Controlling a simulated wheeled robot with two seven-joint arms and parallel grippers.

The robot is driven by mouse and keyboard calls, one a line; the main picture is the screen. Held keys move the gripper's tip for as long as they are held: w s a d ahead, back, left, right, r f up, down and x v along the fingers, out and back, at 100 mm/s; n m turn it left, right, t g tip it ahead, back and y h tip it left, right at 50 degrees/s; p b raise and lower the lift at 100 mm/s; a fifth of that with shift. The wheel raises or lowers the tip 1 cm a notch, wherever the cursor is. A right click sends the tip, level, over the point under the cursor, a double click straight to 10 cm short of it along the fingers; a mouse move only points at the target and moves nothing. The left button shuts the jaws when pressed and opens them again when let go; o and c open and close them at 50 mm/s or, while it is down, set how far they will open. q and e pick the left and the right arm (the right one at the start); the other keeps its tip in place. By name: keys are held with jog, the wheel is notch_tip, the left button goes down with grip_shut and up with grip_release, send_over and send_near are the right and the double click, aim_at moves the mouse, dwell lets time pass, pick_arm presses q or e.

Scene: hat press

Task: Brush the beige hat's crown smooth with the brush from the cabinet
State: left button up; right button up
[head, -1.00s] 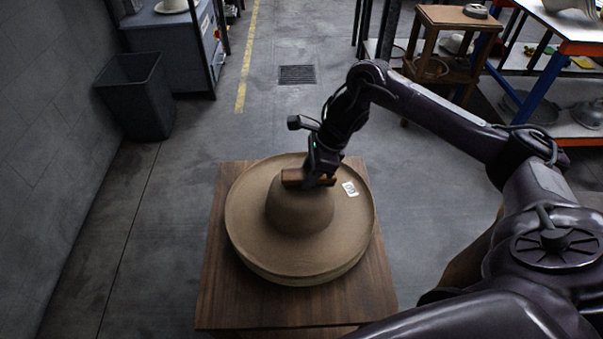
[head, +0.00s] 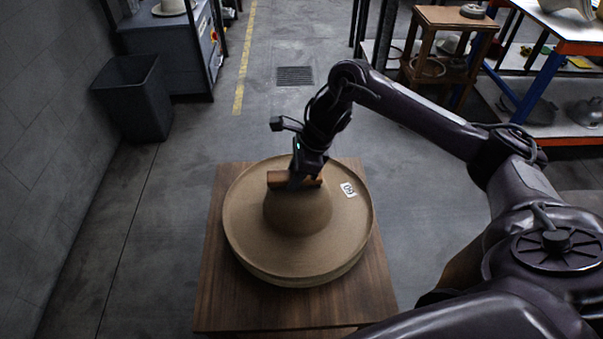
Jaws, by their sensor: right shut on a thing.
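The beige hat (head: 297,219) sits brim down in the head view, on a wooden stand near the centre. Its round crown rises in the middle, and a white label (head: 348,190) lies on the brim at the right. My right gripper (head: 298,182) is shut on the brush (head: 279,180), a brown wooden block. The brush is at the top of the crown on its far side and appears to touch it. The brush's underside is hidden. My left gripper is not in view.
The wooden stand (head: 215,303) reaches a little past the brim. A dark bin (head: 133,98) stands by the left wall. A small wooden table (head: 450,20) and an orange-edged shelf (head: 568,142) stand back right. The floor around the stand is clear.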

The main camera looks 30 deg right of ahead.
jog(key=shift+w+a+f, duration=0.1)
jog(key=shift+w+a, duration=0.1)
jog(key=shift+a, duration=0.35)
jog(key=shift+s+d+b, duration=0.2)
jog(key=shift+s+d, duration=0.1)
jog(key=shift+d, duration=0.4)
jog(key=shift+s+d+b, duration=0.2)
jog(key=shift+s+d, duration=0.15)
jog(key=shift+d, duration=0.3)
jog(key=shift+s+d+b, duration=0.2)
jog(key=shift+s+d, duration=0.1)
jog(key=shift+d, duration=0.4)
jog(key=shift+a, duration=0.15)
jog(key=shift+w+a, duration=0.5)
jog(key=shift+a, duration=0.4)
